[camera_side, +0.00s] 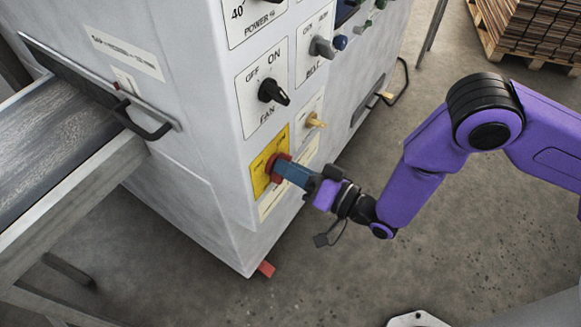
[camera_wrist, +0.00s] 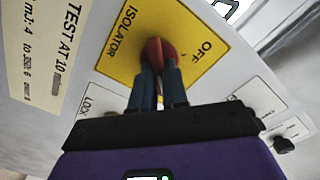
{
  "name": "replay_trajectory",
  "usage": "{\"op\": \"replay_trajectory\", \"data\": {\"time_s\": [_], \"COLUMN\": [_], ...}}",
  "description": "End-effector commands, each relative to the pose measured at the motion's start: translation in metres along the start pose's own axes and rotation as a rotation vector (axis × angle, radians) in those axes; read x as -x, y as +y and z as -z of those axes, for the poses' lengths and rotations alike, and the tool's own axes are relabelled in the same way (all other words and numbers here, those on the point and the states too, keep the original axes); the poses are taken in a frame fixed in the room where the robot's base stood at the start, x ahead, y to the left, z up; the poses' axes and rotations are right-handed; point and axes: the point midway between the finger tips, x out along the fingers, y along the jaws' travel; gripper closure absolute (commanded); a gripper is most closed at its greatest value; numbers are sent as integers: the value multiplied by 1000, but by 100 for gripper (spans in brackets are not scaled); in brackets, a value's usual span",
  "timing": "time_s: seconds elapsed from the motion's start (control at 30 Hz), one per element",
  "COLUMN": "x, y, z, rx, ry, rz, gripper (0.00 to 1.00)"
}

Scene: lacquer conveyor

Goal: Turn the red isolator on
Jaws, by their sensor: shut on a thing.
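The red isolator (camera_side: 272,163) is a red knob on a yellow plate (camera_side: 257,180), low on the corner-side face of the pale machine cabinet. My gripper (camera_side: 284,171) reaches it from the right, with blue-grey fingers at the knob. In the wrist view the fingers (camera_wrist: 157,82) are on either side of the red handle (camera_wrist: 153,50), shut on it. The yellow plate (camera_wrist: 122,60) there reads "ISOLATOR" and "OFF", with OFF right of the knob. The fingers cover part of the knob and plate; an ON mark and the knob's exact setting cannot be made out.
A black fan knob (camera_side: 272,91) sits above the isolator, and a yellow key-like switch (camera_side: 315,121) to its right. A grey belt knob (camera_side: 322,47) is higher. The conveyor (camera_side: 70,145) runs in at left. Floor is open below my arm.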

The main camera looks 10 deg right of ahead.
Motion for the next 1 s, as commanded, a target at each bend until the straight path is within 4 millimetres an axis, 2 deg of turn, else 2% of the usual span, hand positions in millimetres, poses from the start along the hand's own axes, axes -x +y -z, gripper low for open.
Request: {"op": "replay_trajectory", "data": {"time_s": [0.57,0.6,0.63,0.67,1.0], "x": [1,1,1,1,0], "y": [1,1,1,1,0], "z": [-2,-2,-2,-2,-1], "rx": [-31,-31,-31,-31,-30], "ry": [-8,-8,-8,-7,-2], "rz": [-3,-3,-3,-3,-1], "gripper": [100,76,66,61,61]}}
